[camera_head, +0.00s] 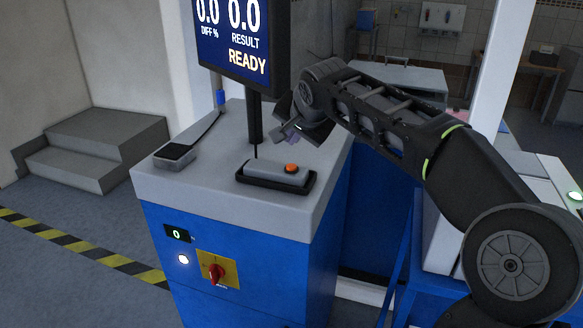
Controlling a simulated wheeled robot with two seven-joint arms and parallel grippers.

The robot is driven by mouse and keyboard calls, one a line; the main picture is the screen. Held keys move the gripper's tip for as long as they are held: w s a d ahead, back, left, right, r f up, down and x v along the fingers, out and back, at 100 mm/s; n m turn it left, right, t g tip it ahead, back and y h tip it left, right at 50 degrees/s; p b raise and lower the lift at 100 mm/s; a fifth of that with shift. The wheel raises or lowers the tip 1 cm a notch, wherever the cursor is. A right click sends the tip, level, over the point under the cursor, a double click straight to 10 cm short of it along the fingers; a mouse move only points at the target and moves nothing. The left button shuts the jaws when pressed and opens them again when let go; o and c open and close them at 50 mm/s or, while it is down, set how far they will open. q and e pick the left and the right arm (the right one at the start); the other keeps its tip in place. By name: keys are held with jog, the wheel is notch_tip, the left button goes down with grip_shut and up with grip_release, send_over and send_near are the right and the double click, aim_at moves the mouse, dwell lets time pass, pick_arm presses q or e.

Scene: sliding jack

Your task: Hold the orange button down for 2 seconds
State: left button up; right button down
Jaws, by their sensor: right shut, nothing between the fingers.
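The orange button (291,168) sits on the right part of a grey control box (272,175) in a dark tray, on top of the blue and grey cabinet (225,205). My right arm comes in from the right. My right gripper (287,133) is shut and empty, behind and above the button, apart from it in the picture. Its fingertips are small and partly hidden by the gripper's own body. My left gripper is not in view.
A monitor (240,40) reading READY stands on a dark post behind the control box. A small grey device (177,155) lies at the cabinet's left. A red rotary switch (216,272) is on the front. Grey steps (95,150) stand far left.

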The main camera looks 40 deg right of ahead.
aim_at(293, 168)
jog(key=shift+f+b, duration=1.35)
jog(key=shift+f, duration=0.6)
dwell(0.5)
jog(key=shift+f+b, duration=0.4)
jog(key=shift+b, duration=0.15)
